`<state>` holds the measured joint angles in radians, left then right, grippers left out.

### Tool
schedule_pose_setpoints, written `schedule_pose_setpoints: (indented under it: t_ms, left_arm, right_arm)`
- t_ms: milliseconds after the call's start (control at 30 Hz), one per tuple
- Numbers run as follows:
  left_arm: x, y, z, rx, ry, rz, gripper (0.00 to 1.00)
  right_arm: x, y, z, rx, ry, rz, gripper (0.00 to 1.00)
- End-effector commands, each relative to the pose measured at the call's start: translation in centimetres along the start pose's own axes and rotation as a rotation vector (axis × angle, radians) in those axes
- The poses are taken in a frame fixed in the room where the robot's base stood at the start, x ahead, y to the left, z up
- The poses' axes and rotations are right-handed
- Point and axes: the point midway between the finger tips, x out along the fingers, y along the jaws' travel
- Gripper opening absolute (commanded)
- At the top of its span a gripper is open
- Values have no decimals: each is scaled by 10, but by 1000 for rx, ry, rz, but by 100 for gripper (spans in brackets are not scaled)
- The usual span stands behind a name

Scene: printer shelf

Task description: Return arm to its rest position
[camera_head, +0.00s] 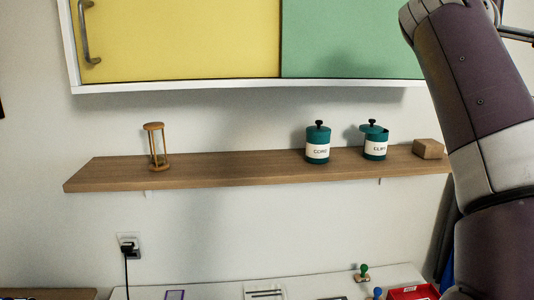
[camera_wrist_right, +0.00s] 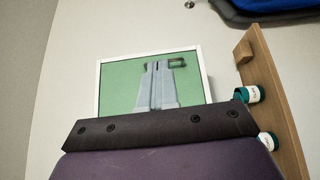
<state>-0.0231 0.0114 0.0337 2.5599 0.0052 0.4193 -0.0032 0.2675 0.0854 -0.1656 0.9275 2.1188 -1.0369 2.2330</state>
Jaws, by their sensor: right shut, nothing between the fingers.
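My right arm (camera_head: 475,110) rises along the right side of the head view, in front of the wall cabinet and the shelf's right end. Its gripper is out of frame there. In the right wrist view my right gripper (camera_wrist_right: 158,68) shows two pale grey fingers, closed together and empty, in front of the green cabinet door (camera_wrist_right: 120,75). A dark door handle (camera_wrist_right: 178,63) shows beside the fingertips; I cannot tell the gap between them. My left gripper is in neither view.
A wooden shelf (camera_head: 110,174) holds an hourglass (camera_head: 156,147), two teal canisters (camera_head: 317,143) (camera_head: 375,140) and a wooden block (camera_head: 428,149). The right canister's lid sits askew. Above is a cabinet with a yellow door (camera_head: 180,40). A red tray (camera_head: 412,292) lies below.

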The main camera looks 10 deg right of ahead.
Motion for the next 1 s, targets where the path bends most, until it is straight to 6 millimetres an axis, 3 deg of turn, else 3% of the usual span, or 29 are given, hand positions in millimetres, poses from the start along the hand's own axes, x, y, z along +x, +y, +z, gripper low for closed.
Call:
schedule_pose_setpoints:
  t_ms: [167,367,467,567,667,767,867,900,933,1000]
  left_arm:
    - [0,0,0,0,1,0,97]
    - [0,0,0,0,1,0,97]
    - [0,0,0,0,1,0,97]
    - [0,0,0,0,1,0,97]
    - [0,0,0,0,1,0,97]
    - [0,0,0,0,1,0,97]
    - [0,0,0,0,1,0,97]
    - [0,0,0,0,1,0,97]
    - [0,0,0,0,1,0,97]
    - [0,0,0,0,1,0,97]
  right_arm:
    - [-2,15,-3,-198,13,73,0]
    - [5,30,-19,-619,-25,215,0]
    - [12,27,-42,-974,-60,308,0]
    - [18,9,-82,-1420,-82,428,0]
    - [20,-24,-128,-1844,-81,565,0]
    - [15,-78,-177,-2273,-54,757,0]
    - [-2,-159,-224,-2711,6,1059,0]
    - [-12,-197,-239,-2864,38,1217,0]
    - [-21,-226,-247,2753,-60,-1252,0]
    - [-46,-295,-256,2383,-99,-1285,0]
